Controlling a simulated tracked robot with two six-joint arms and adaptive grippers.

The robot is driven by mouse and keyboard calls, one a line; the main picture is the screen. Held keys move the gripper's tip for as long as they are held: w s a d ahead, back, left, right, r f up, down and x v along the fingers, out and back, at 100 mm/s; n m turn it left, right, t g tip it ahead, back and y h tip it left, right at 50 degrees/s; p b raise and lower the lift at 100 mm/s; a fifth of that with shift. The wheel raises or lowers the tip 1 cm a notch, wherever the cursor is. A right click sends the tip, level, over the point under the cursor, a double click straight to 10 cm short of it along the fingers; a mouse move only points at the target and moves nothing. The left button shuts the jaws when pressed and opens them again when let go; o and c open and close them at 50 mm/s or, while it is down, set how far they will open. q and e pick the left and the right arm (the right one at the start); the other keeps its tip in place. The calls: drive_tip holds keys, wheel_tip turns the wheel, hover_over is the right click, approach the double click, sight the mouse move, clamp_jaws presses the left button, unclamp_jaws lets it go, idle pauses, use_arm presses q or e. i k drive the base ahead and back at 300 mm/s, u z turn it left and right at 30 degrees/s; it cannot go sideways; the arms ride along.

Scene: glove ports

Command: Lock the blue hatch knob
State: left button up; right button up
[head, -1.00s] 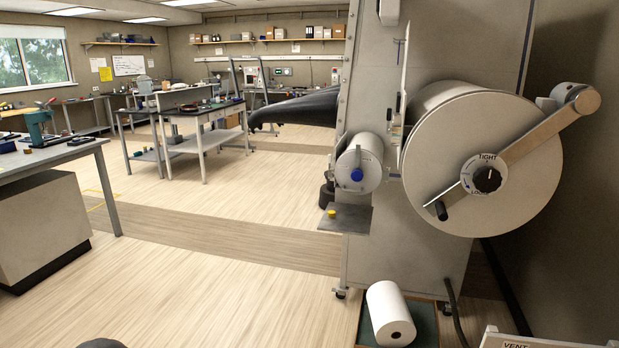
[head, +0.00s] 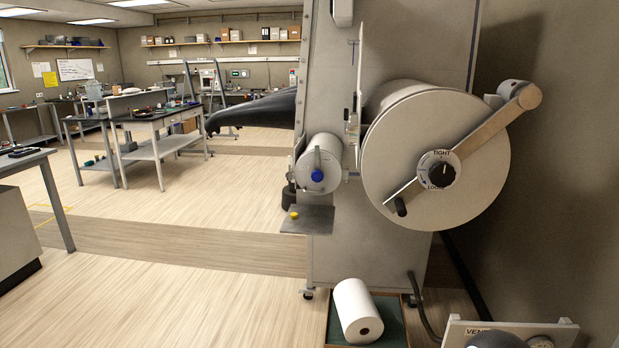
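The blue hatch knob (head: 317,176) sits at the centre of the small round hatch (head: 332,152) on the side of the grey cabinet. A thin grey bar on this hatch stands about upright above the knob. Whether the hatch is locked cannot be told from here. Neither my left nor my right gripper is in view, and nothing touches the knob.
A large round door (head: 470,130) with a slanted bar and a TIGHT/LOOSE dial (head: 437,170) is to the right. Below are a small shelf (head: 307,220), a white roll (head: 357,310) and a VENT panel (head: 462,329). A black glove (head: 258,110) juts left.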

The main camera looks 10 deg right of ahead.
sight(317, 175)
drive_tip(key=i, duration=0.9)
